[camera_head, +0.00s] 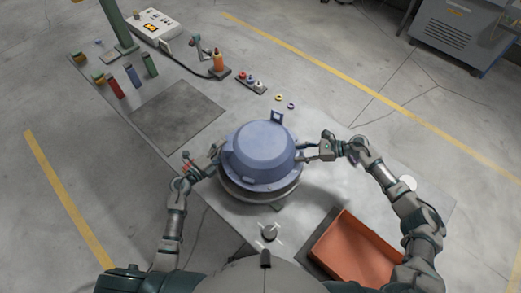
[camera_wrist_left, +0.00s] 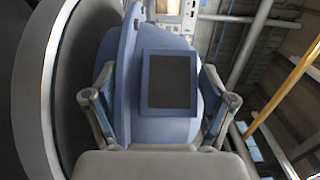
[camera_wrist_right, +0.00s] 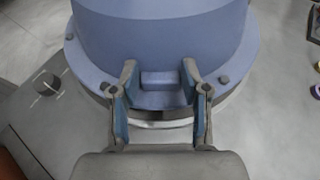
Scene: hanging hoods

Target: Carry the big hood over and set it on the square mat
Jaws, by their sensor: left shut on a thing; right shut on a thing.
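The big hood (camera_head: 265,148) is a blue rounded shell with a flange, over a round grey base (camera_head: 258,192) at the middle of the table. I cannot tell whether it touches the base. My left gripper (camera_head: 217,160) is shut on the hood's left side; in the left wrist view its fingers flank a blue framed lug (camera_wrist_left: 168,82). My right gripper (camera_head: 306,152) is shut on the hood's right side; in the right wrist view its fingers flank a small blue tab (camera_wrist_right: 160,80) on the flange. The square mat (camera_head: 178,115), dark grey and bare, lies to the left of the hood.
An orange tray (camera_head: 355,250) stands at the front right. Red, green and blue cylinders (camera_head: 132,75) stand beyond the mat, near a green post (camera_head: 118,30) and a white control box (camera_head: 153,27). A small knob (camera_head: 268,232) is in front of the base.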

